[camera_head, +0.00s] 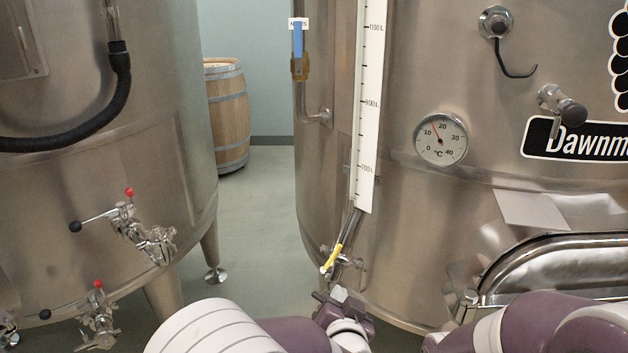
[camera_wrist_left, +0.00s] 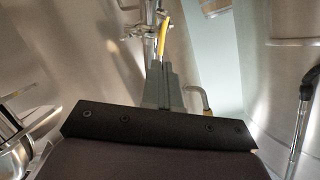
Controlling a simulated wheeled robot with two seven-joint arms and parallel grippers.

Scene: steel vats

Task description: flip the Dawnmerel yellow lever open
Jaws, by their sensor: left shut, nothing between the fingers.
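The yellow lever (camera_head: 333,257) sits on a small metal valve at the foot of the level gauge, on the front of the steel vat labelled "Dawnm…" (camera_head: 590,142). It slants, with its upper end to the right. My left gripper (camera_head: 335,295) is just below the lever in the head view, shut and empty. In the left wrist view the shut fingers (camera_wrist_left: 163,78) point toward the yellow lever (camera_wrist_left: 162,38), which shows just beyond their tips. I cannot tell whether they touch it. My right gripper is out of view; only part of that arm shows at the lower right.
The white level scale (camera_head: 369,100) rises above the lever. A dial thermometer (camera_head: 441,138) and an oval hatch (camera_head: 560,262) are on the same vat. A blue-handled valve (camera_head: 298,42) is at its left edge. Another vat (camera_head: 120,180) with red-tipped taps stands left, a barrel (camera_head: 228,115) behind.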

